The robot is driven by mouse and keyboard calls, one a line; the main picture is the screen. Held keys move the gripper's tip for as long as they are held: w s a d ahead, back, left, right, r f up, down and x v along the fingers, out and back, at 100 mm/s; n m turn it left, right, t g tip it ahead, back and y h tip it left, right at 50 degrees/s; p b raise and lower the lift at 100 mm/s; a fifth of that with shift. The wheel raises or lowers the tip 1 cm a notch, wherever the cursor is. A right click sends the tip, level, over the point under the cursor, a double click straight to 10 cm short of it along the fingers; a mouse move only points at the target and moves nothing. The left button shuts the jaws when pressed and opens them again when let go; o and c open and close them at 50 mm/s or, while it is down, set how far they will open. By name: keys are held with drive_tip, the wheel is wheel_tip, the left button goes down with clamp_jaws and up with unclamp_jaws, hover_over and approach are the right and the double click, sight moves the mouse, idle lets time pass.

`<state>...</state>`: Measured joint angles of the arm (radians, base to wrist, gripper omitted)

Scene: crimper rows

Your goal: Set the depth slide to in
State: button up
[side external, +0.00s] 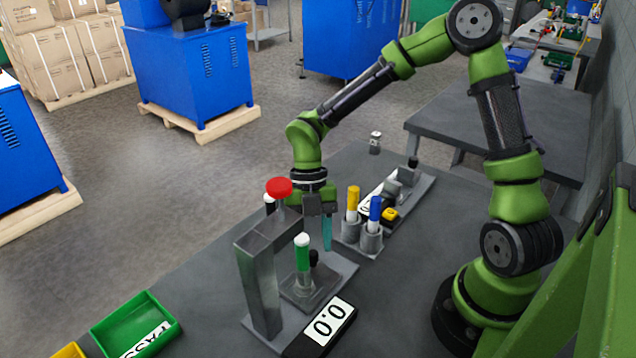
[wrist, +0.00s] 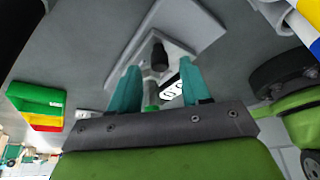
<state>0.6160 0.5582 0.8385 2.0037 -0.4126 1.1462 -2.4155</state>
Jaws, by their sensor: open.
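A press frame (side external: 258,275) with a red knob (side external: 279,187) stands on a grey base plate (side external: 340,272). A short black knob (side external: 314,258) stands on that plate beside a green tool with a white tip (side external: 303,255); it may be the depth slide's handle, but no marking shows its setting. My gripper (side external: 327,233) points down, just above and behind the black knob. In the wrist view its teal fingers (wrist: 160,75) are apart with nothing held, and the black knob (wrist: 159,54) shows between and beyond the tips. Whether a finger touches it, I cannot tell.
A display reading 0.0 (side external: 323,325) lies in front of the plate. Yellow (side external: 352,203) and blue (side external: 375,210) tools stand in grey holders at right. Behind is a fixture with a yellow button (side external: 390,214) and grey blocks. A green tray (side external: 135,326) sits at front left.

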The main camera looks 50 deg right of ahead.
drive_tip(key=shift+x, duration=0.9)
drive_tip(key=shift+c, duration=0.3)
clamp_jaws()
